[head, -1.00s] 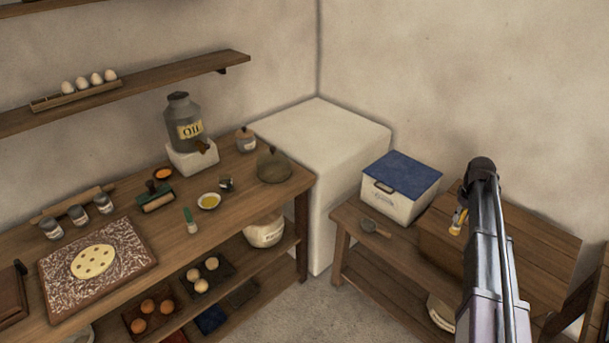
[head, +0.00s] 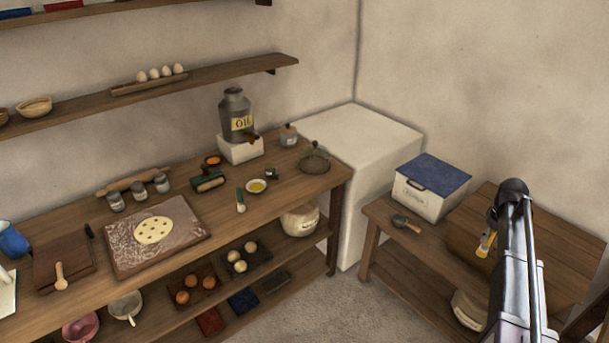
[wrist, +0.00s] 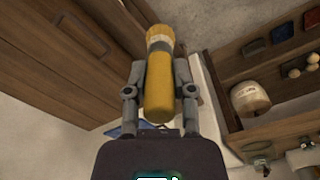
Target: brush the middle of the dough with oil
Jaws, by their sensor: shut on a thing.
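The dough (head: 154,230) is a pale, flat round with several dark spots, lying on a floured board (head: 193,241) on the left counter. A small bowl of yellow oil (head: 256,187) stands right of it, near a grey can labelled oil (head: 236,103) on a white block.
Several jars (head: 138,190) and a rolling pin (head: 133,181) stand behind the dough. A blue-lidded box (head: 430,190) stands on the right bench. Open floor (head: 335,300) lies between counter and bench.

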